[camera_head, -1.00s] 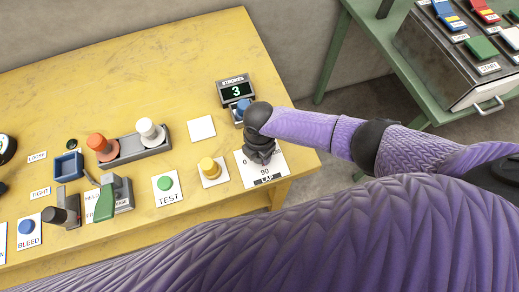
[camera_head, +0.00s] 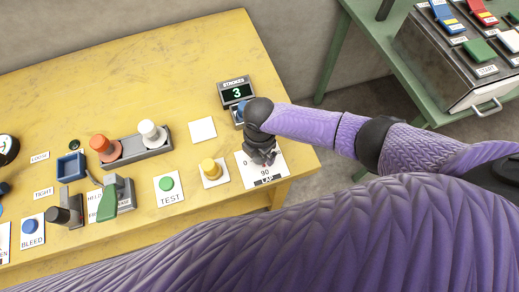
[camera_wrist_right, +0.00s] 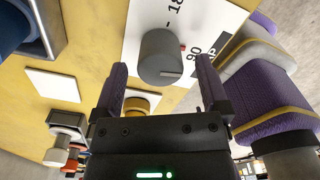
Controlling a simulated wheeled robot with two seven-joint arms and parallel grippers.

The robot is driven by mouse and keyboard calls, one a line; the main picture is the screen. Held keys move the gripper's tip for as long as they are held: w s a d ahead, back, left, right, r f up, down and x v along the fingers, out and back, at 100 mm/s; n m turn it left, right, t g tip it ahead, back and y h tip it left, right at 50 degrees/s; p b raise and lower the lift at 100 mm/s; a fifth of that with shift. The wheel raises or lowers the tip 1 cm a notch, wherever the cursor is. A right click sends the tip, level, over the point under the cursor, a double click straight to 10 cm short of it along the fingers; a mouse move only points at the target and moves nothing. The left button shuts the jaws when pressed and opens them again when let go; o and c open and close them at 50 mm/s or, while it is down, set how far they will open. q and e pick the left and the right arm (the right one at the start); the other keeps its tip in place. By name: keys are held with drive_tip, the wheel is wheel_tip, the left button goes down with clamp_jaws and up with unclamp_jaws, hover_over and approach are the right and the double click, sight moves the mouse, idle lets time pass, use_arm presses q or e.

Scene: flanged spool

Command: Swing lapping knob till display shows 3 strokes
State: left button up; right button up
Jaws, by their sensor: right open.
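The strokes display (camera_head: 237,91) shows a green 3. The lapping knob (camera_wrist_right: 160,57) is a grey cylinder with a red mark on its side, standing on a white dial plate (camera_head: 279,173) labelled LAP with angle numbers. My left gripper is not in view.
A blue part (camera_head: 240,112) sits just below the display, close to my right wrist. A yellow knob (camera_head: 210,168) and a green TEST button (camera_head: 166,183) are to the left. A blank white plate (camera_head: 202,128) lies behind. A green table (camera_head: 349,60) stands at the right.

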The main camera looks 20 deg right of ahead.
wheel_tip(320, 180, up, 7)
drive_tip(key=shift+f+p, duration=0.1)
drive_tip(key=shift+p, duration=1)
drive_tip(key=shift+r, duration=0.55)
